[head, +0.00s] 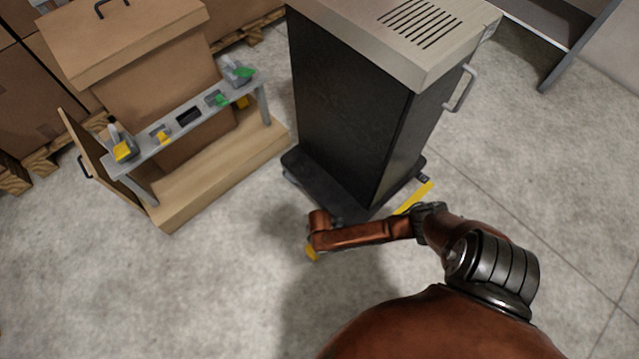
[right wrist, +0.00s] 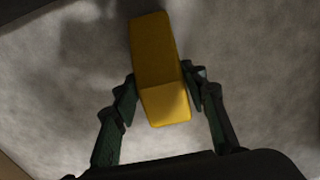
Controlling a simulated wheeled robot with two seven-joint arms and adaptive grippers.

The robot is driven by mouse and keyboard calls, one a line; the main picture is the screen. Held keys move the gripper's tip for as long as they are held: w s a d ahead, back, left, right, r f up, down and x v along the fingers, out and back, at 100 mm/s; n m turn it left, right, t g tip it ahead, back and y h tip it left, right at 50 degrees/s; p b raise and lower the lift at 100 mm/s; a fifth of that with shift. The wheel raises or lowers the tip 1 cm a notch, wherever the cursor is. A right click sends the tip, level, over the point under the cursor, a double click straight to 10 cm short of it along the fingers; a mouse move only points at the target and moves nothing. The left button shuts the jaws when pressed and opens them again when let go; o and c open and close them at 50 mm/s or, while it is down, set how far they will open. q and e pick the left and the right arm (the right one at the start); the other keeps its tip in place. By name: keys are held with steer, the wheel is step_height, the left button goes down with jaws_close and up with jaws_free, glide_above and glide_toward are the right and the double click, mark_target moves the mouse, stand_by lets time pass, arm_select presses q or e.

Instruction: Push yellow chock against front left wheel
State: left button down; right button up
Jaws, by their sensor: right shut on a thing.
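The yellow chock (right wrist: 157,68) is a block with a sloped end, held between the fingers of my right gripper (right wrist: 161,82) in the right wrist view. The gripper is shut on it, with grey floor behind. In the head view only a small yellow piece of the chock (head: 311,252) shows below my right wrist, which hides the gripper. This is near the front corner of a tall black cabinet (head: 345,110) on a dark wheeled base (head: 322,188). The front left wheel cannot be made out clearly; contact with the chock cannot be told. My left gripper is out of view.
A yellow strip (head: 415,198) lies by the cabinet's right side, partly behind my arm. A wooden stand with a grey dispenser rack (head: 189,115) is at the left, with cardboard boxes (head: 35,85) behind. Open floor (head: 220,280) lies in front.

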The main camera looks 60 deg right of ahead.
steer(key=o, duration=1.4)
steer(key=shift+o, duration=0.2)
step_height(320, 180, up, 12)
steer(key=shift+c, duration=0.3)
